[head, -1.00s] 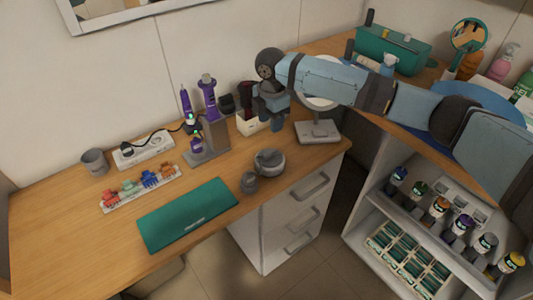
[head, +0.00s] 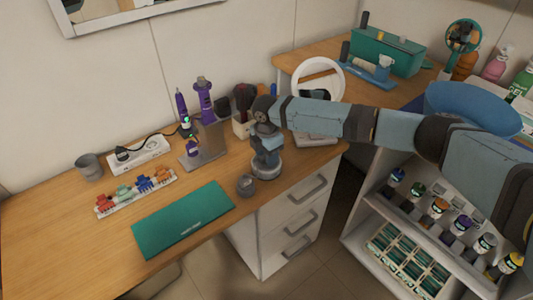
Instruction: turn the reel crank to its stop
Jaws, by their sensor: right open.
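A round grey reel-like thing (head: 268,171) sits near the right front edge of the wooden desk. A smaller dark grey knob-like piece (head: 246,185) is just left and in front of it; I cannot tell whether it is joined to it. My right gripper (head: 266,158) points down over the round thing, open, and covers its top. I cannot make out the crank itself or whether the fingers touch it. My left gripper is not in view.
A green mat (head: 184,221) lies at the front. A stand with purple tools (head: 203,150), a brush cup (head: 241,126) and a white ring mirror (head: 318,75) stand behind the gripper. A white drawer unit (head: 290,215) is under the desk.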

